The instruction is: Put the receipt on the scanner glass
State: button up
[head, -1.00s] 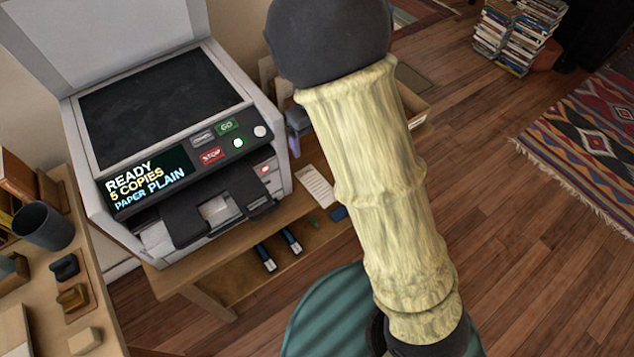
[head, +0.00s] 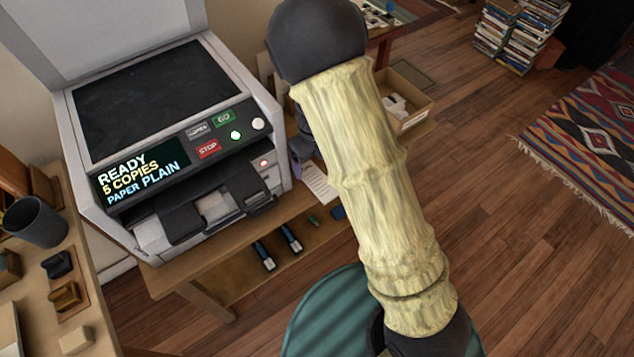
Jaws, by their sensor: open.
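The receipt (head: 320,183) is a white printed slip on the wooden stand, just right of the scanner. My arm hides part of it. The scanner (head: 92,215) has its lid raised, and its dark glass (head: 150,100) is bare. Its display reads READY, 5 COPIES, PAPER PLAIN. A dark grey and purplish part of my gripper (head: 301,148) shows at the left edge of my arm, over or beside the receipt's upper end. It is open, but my arm hides most of it. I cannot tell whether it touches the receipt.
Two dark clips or small tools (head: 290,239), a green item (head: 313,221) and a blue item (head: 339,213) lie on the stand. A dark cup (head: 37,222) stands on the left desk. An open box (head: 412,115) is behind my arm. A teal round seat (head: 325,315) is in front.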

aim_at(316, 179)
jog(key=shift+f, duration=0.55)
jog(key=f+b, duration=0.1)
jog(key=f, duration=0.4)
jog(key=shift+d+f, duration=0.15)
jog(key=shift+d, duration=0.05)
jog(key=c, duration=1.1)
jog(key=shift+r, duration=0.2)
notch_tip(316, 179, up, 28)
jog(key=p, duration=0.5)
jog(key=shift+f, duration=0.1)
